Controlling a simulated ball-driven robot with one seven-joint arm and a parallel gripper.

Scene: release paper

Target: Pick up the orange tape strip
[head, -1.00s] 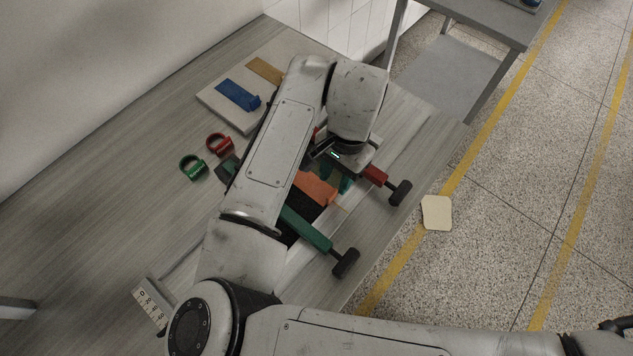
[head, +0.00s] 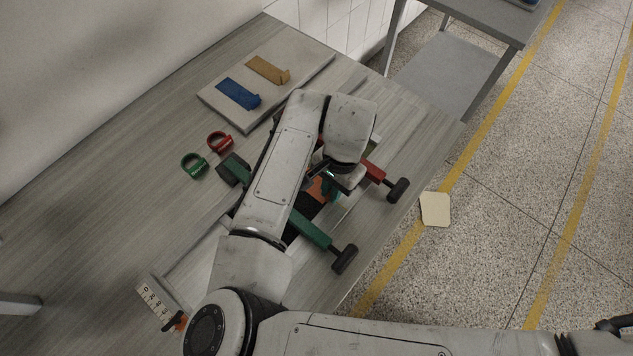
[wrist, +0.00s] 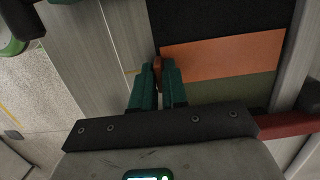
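The orange tape strip (wrist: 222,57) lies flat in the wrist view, between a black area and an olive-green strip. Its left end has a small raised brownish-orange tab. My gripper (wrist: 159,66) has its two teal fingers close on either side of this tab. Whether they press on it cannot be told. In the head view my gripper (head: 327,180) is low over the workpiece, and only part of the orange strip (head: 316,189) shows; my arm hides the rest.
A green-handled bar (head: 309,228) and a red-handled bar (head: 374,172) flank the strips. A pale board (head: 300,47) with blue (head: 238,93) and tan (head: 266,69) strips lies behind. Red (head: 220,142) and green (head: 194,165) rings lie left. A ruler (head: 155,297) lies near the front.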

